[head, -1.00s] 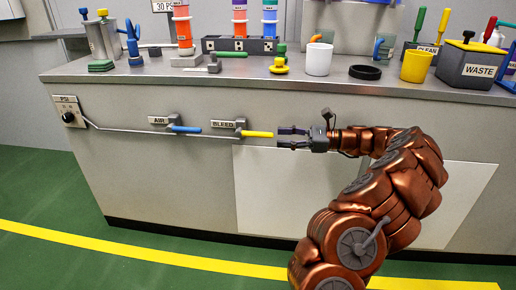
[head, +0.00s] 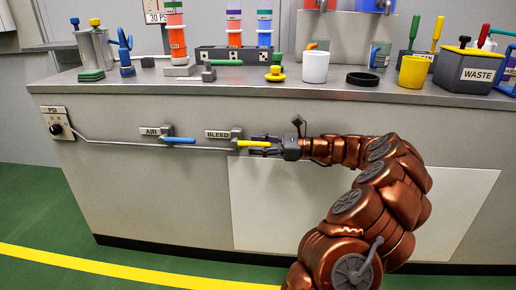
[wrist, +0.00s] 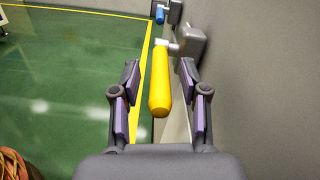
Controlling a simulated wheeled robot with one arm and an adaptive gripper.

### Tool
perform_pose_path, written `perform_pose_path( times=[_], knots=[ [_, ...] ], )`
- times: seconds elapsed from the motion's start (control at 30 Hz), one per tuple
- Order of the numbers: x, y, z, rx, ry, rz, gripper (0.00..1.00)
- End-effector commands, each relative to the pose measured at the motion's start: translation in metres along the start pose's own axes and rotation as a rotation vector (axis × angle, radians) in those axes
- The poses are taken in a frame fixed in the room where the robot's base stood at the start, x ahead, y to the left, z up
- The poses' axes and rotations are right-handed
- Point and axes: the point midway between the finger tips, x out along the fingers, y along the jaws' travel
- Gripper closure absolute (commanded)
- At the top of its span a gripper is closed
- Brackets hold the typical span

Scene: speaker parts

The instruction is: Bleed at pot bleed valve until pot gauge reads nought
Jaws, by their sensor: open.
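The bleed valve has a yellow lever (head: 254,143) on a grey body (head: 237,133) beside the BLEED label (head: 218,134), on the bench front. The lever lies level, pointing right. My gripper (head: 266,146) is open at the lever's free end. In the wrist view the yellow lever (wrist: 160,83) lies between the open fingers (wrist: 160,98), with a gap on both sides. The gauge marked PSI (head: 55,124) is at the far left of the bench front; its reading is too small to tell.
The AIR valve with a blue lever (head: 178,140) is left of the bleed valve, on the same pipe (head: 110,142). The bench top (head: 220,84) above holds a white cup (head: 315,67), a yellow cup (head: 414,72) and a WASTE bin (head: 468,70). The green floor is clear.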

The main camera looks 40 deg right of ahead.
Motion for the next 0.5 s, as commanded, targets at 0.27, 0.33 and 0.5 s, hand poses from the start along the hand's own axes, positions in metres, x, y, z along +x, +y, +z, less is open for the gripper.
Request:
perform_pose_path(
  times=[0.27,0.33,0.5],
  knots=[
    [0.0007,0.0002,0.0004,0.000,0.000,0.001,0.66],
    [0.0007,0.0002,0.0004,0.000,0.000,0.001,0.73],
    [0.0006,0.0003,0.0003,0.000,0.000,0.001,0.91]
  ],
)
